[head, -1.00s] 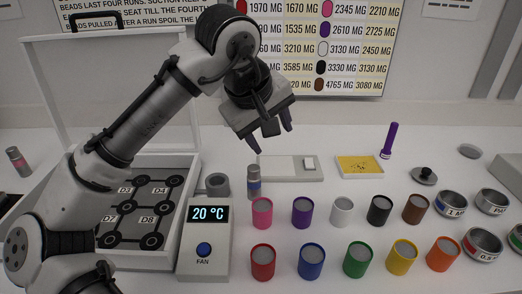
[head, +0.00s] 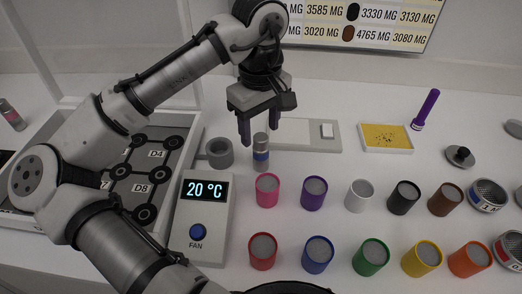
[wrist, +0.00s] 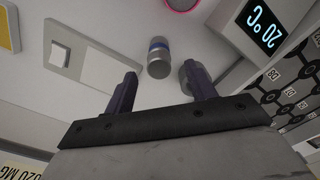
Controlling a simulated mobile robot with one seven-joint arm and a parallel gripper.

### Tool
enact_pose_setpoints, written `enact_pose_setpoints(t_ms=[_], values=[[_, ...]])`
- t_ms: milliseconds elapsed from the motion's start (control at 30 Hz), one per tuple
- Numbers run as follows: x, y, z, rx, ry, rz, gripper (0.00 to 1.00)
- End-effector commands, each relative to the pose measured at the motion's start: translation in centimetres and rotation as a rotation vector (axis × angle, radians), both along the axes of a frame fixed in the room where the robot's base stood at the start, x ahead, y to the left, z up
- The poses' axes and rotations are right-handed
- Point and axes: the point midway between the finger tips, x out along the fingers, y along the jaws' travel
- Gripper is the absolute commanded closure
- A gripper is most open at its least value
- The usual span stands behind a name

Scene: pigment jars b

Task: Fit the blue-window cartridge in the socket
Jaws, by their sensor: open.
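The blue-window cartridge (head: 261,155) is a small grey cylinder with a blue band, standing upright on the white bench. It also shows in the wrist view (wrist: 158,64), out beyond the fingers and roughly between them. The socket (head: 219,153) is a dark grey round ring just left of the cartridge, and looks empty. In the wrist view the socket (wrist: 184,80) is partly hidden behind one finger. My gripper (head: 261,132) is open and empty, its fingers pointing down close above and behind the cartridge; I cannot tell whether they touch it.
The fan box (head: 202,217) reads 20 °C in front of the socket. Coloured jars, the nearest a pink one (head: 267,190), stand in two rows to the right. A white flat device (head: 300,133) lies behind. A case (head: 54,222) and a red-banded cartridge (head: 11,116) are left.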

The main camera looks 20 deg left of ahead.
Motion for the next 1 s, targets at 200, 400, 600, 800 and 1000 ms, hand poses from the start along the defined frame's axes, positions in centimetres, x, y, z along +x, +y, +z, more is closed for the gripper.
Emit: enact_pose_setpoints(t_ms=[200, 400, 600, 800, 1000], values=[[-0.1, 0.0, -1.5, 0.0, 0.001, 0.0, 0.44], [-0.1, -0.1, -4.5, -0.001, 0.002, 0.0, 0.44], [0.0, -0.1, -6.0, -0.001, 0.0, -0.001, 0.44], [0.0, -0.1, -6.1, -0.001, -0.001, -0.001, 0.47], [0.0, -0.1, -6.0, -0.001, -0.001, -0.001, 0.73]])
